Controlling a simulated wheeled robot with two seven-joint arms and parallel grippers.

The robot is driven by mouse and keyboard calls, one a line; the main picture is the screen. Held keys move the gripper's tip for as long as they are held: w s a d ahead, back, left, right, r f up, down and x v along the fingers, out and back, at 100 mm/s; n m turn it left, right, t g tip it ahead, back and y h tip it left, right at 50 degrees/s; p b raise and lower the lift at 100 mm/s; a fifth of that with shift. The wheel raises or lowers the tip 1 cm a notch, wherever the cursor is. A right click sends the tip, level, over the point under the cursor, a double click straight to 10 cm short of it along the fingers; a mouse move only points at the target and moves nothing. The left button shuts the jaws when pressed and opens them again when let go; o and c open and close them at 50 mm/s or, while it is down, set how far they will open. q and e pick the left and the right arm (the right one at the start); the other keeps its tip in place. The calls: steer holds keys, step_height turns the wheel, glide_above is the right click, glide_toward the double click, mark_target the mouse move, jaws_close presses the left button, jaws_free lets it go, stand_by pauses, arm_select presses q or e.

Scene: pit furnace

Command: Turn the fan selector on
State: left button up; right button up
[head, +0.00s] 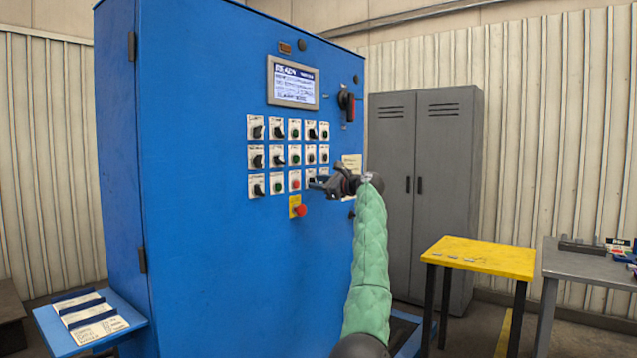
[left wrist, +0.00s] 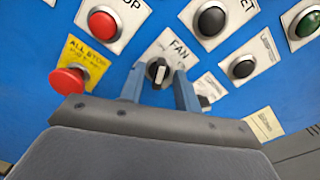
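The fan selector (left wrist: 157,71) is a small black knob with a light pointer mark on a white plate labelled FAN, in the middle of the left wrist view. Its pointer stands close to upright, slightly tilted. My left gripper (left wrist: 160,78) has its two blue-grey fingers on either side of the knob, with a gap showing on both sides. It is open. In the head view my left gripper (head: 319,183) is at the lower right of the button grid and hides the fan selector. My right gripper is not in view.
A red ALL STOP mushroom button (left wrist: 68,81) sits left of the fingers. A red button (left wrist: 102,25), black buttons (left wrist: 211,21) and a green button (left wrist: 307,23) are above. The blue cabinet (head: 225,260) has a screen (head: 293,83) and red-handled switch (head: 350,106).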

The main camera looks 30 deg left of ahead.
arm_select(q)
steer(key=shift+a, duration=0.2)
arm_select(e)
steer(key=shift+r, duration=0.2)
arm_select(q)
jaws_close()
steer(key=shift+w+r+m+p, duration=0.1)
steer(key=shift+m+p, duration=0.9)
steer(key=shift+m, duration=2)
steer(key=shift+w+m+p, duration=0.1)
steer(key=shift+m+p, duration=0.85)
steer(key=shift+m, duration=2.05)
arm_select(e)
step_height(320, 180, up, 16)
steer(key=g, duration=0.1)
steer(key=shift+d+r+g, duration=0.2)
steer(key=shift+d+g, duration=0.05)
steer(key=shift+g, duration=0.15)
